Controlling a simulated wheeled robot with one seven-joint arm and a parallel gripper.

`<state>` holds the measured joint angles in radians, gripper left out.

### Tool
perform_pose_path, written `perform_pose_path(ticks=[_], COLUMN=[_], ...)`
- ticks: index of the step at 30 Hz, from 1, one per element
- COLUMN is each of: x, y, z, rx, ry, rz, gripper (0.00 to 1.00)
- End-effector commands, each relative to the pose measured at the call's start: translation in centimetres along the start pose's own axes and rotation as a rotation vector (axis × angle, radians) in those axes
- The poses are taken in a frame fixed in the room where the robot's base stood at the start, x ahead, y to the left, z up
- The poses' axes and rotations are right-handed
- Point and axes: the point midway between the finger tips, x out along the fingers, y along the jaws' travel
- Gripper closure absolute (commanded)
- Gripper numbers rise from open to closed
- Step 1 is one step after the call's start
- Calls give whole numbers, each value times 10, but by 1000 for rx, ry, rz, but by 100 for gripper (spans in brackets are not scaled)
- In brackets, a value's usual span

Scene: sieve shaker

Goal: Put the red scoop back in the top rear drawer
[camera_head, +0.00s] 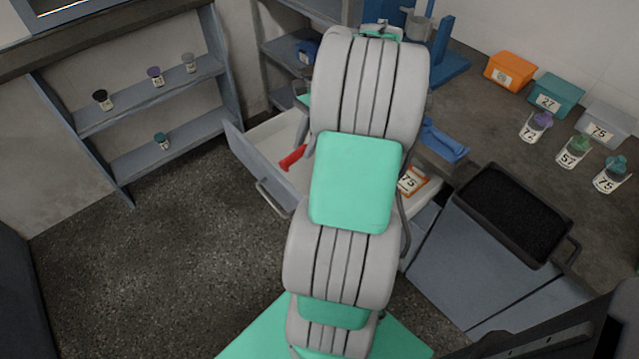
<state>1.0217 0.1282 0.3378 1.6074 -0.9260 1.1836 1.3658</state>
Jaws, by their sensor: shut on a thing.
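The red scoop (293,157) shows as a short red piece just left of my arm, over the white inside of the open drawer (258,171). My gripper (306,143) is mostly hidden behind my arm; a grey finger shows right at the scoop. It is shut on the scoop. The rest of the scoop is hidden, and I cannot tell whether it touches the drawer floor. The drawer is pulled out, with its grey front and handle toward the lower left.
An orange-edged card marked 75 (412,181) and a blue object (443,141) lie right of my arm. A black tray (512,214) stands on the counter at right, near several jars and boxes. A shelf with small jars (155,77) is at left. The floor at lower left is clear.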

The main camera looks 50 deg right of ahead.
Motion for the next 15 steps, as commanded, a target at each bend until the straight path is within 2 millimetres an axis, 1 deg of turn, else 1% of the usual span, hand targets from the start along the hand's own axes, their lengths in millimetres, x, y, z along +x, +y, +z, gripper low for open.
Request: perform_pose_path(ticks=[1,3,6,8,9,11,14,15], x=[22,28,31,31,31,33,42,47], y=[21,42,63,71,73,70,52,42], z=[-33,-60,-84,-92,-96,-101,-111,-117], rx=[118,254,389,435,454,467,465,464], ry=[19,38,57,64,66,67,66,65], rz=[-48,-103,-157,-176,-183,-188,-187,-186], gripper=[100,100,100,100,100,100,100,100])
